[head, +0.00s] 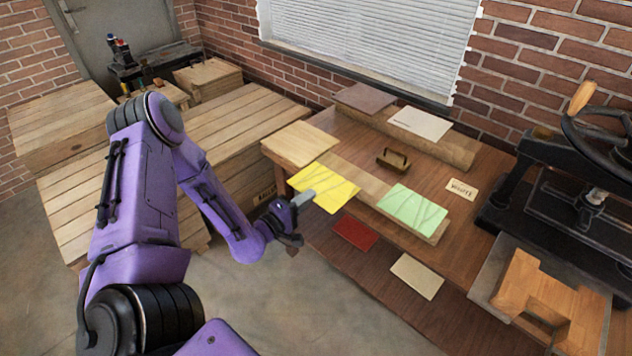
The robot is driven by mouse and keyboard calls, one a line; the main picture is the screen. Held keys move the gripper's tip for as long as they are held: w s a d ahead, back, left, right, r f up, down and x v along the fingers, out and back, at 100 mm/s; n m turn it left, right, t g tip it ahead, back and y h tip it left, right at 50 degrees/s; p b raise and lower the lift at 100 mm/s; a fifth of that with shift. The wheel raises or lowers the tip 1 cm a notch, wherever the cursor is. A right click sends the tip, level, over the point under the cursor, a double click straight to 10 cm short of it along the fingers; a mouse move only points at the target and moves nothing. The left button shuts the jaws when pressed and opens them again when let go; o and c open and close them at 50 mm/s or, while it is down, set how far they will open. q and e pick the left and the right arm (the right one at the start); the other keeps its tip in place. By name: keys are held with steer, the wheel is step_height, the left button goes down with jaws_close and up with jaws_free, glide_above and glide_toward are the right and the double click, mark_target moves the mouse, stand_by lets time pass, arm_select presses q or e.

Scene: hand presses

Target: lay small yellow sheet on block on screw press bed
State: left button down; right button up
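The yellow sheet (328,190) lies near the front edge of the wooden table, at the left of a plank. My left gripper (304,198) is at the sheet's near left side, its grey fingertip overlapping the sheet's edge in this view. Whether it touches or grips the sheet cannot be told. The black screw press (545,165) stands at the right, with a handwheel above. A wooden block (530,283) with a notched front sits on a grey plate (488,268) in front of the press. My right gripper is not in view.
A green sheet (412,207) lies right of the yellow one. Red (355,233) and cream (417,276) sheets lie lower, nearer me. A handled brown block (393,160) and a lettered card (462,189) are on the table. Wooden crates (240,120) fill the left.

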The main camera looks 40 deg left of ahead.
mark_target(323, 203)
arm_select(q)
steer(key=s+p, duration=0.1)
steer(key=s, duration=0.6)
steer(key=shift+a+p, duration=0.25)
steer(key=shift+p, duration=0.15)
steer(key=w+d+r+n+y, duration=0.1)
steer(key=w+d, duration=0.1)
steer(key=w+d+r+y+b, duration=0.1)
steer(key=w+d, duration=0.1)
steer(key=w+d+r+n+y+b, duration=0.1)
steer(key=w+d+y, duration=0.1)
steer(key=d, duration=0.1)
steer(key=shift+r+n, duration=0.3)
steer(key=shift+r, duration=0.05)
steer(key=d+r+m+h+b, duration=0.1)
steer(key=d+h+b, duration=0.1)
steer(key=d, duration=0.9)
steer(key=shift+w+d+r+m, duration=0.2)
steer(key=shift+w+d+m, duration=0.1)
steer(key=shift+w+d, duration=0.1)
